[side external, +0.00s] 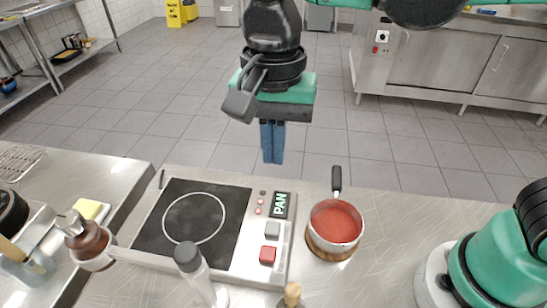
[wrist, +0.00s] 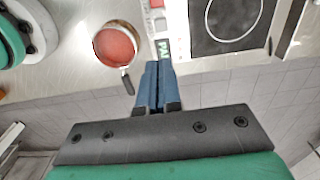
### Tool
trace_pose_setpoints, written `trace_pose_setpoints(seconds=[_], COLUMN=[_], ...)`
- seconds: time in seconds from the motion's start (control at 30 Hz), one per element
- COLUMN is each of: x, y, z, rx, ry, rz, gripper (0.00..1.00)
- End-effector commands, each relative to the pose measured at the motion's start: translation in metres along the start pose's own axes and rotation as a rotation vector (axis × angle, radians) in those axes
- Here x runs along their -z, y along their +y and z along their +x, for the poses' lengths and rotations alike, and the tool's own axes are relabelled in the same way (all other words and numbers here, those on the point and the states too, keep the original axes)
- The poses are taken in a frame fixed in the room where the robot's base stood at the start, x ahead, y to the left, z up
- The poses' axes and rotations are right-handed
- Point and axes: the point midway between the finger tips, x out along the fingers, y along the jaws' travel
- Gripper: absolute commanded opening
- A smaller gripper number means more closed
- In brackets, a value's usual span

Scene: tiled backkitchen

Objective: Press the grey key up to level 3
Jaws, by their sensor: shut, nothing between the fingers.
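The grey key (side external: 272,231) is on the light control panel of a hob (side external: 192,222), between the display (side external: 280,205) and a red key (side external: 267,255). The display reads "PAN". Small round lights sit on the panel beside the display. In the side view my gripper (side external: 273,161) is shut and empty, pointing down above and beyond the panel's far edge, apart from the grey key. In the wrist view its blue fingers (wrist: 158,66) are together, near the display (wrist: 164,47). The hob's ringed cooking plate is bare.
A saucepan (side external: 336,222) of red sauce stands on a wooden trivet right of the panel, its dark handle pointing away. A bottle (side external: 192,270) and a wooden-topped item (side external: 291,297) stand near the front. A brown-and-white container (side external: 92,246) is at left.

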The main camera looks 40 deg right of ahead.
Motion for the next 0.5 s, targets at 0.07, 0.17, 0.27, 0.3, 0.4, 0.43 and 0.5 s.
trace_pose_setpoints(seconds=[0.07, 0.17, 0.27, 0.3, 0.4, 0.43, 0.5], x=[0.0, 0.0, 0.0, 0.0, 0.001, 0.001, 0.001], y=[0.0, 0.0, 0.0, 0.0, 0.0, 0.0, 0.0], z=[0.0, 0.0, 0.001, 0.002, 0.008, 0.011, 0.02], rx=[-0.001, 0.0, 0.001, 0.001, 0.002, 0.002, 0.002], ry=[0.0, 0.0, 0.0, 0.0, 0.0, 0.0, 0.0], rz=[0.002, 0.001, 0.001, 0.001, 0.001, 0.001, 0.0], gripper=[0.0, 0.0, 0.0, 0.0, 0.0, 0.0, 0.0])
